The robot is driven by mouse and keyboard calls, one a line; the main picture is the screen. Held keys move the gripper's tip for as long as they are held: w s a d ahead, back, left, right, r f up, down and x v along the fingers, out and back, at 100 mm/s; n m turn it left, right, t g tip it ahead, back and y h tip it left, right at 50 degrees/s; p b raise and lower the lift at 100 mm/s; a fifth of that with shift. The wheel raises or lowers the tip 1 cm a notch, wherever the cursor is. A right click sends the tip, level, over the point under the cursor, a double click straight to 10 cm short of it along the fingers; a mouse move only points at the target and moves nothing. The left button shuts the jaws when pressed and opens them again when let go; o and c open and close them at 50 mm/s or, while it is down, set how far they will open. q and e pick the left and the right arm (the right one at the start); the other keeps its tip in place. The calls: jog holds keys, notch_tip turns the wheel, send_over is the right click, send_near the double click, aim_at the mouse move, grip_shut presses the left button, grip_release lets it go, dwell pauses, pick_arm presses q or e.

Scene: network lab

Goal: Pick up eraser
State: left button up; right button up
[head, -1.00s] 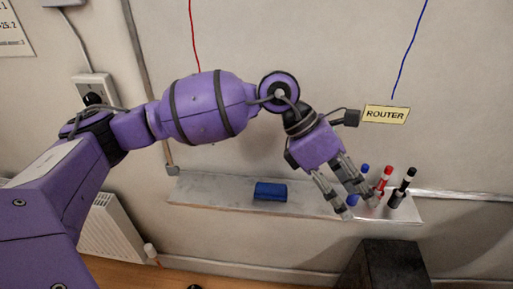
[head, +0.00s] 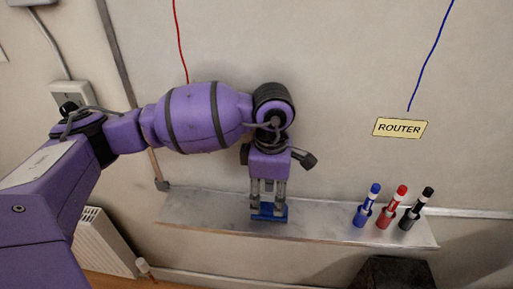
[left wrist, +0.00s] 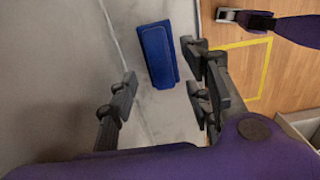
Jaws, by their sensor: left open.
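The blue eraser (head: 269,216) lies on the metal wall ledge in the head view. In the left wrist view the eraser (left wrist: 158,55) is a blue block, uncovered, ahead of the fingers. My left gripper (head: 268,208) is open, pointing down at the eraser; its fingertips overlap the eraser's two ends in the head view.
The ledge (head: 325,227) has bare room on both sides of the eraser. Blue (head: 367,206), red (head: 391,209) and black (head: 416,210) markers stand at its right end. A ROUTER label (head: 400,127) is on the wall above. A dark box (head: 395,272) stands below.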

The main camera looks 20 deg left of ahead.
aim_at(268, 206)
pick_arm(q)
notch_tip(268, 206, down, 3)
jog(key=shift+s+f+b, duration=0.1)
jog(key=shift+b, duration=0.35)
jog(key=shift+r, duration=0.2)
jog(key=shift+c, duration=0.3)
